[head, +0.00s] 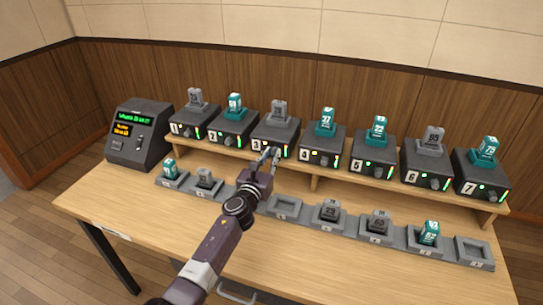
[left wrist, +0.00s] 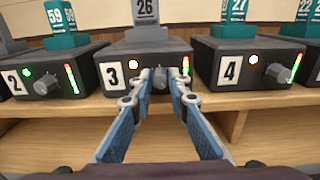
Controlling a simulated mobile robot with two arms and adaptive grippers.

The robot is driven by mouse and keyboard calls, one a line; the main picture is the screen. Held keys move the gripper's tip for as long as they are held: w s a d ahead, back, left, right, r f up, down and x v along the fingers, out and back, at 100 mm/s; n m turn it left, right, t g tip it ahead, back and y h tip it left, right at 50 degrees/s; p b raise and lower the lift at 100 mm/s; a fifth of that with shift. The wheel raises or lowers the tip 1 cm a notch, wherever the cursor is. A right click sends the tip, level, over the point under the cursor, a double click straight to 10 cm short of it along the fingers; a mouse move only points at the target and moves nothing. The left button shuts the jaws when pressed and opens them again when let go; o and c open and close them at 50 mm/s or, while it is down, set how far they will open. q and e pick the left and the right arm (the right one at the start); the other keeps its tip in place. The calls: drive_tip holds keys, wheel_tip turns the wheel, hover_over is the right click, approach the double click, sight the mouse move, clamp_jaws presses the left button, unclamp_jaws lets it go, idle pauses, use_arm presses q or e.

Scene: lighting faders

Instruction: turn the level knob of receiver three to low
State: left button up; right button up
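Receiver three (head: 284,133) is a dark box with a white "3" label, third from the left on the shelf. It also shows in the left wrist view (left wrist: 122,49), with a grey pack marked 26 on top. Its level knob (left wrist: 160,82) is a small grey knob low on the front, beside a lit level bar (left wrist: 186,66). My left gripper (head: 270,155) is at the front of this receiver. Its two fingertips (left wrist: 160,78) are on either side of the knob and look closed on it. The knob's pointer is hidden. My right gripper is not in view.
Receiver two (left wrist: 50,75) and receiver four (left wrist: 255,70) stand close on either side, each with its own knob. A dark console (head: 138,135) stands left of the shelf. Several grey trays (head: 285,208), some holding packs, line the table (head: 140,215) in front.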

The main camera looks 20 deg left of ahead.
use_arm(q)
clamp_jaws()
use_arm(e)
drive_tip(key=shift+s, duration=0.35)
use_arm(q)
drive_tip(key=shift+n, duration=0.3)
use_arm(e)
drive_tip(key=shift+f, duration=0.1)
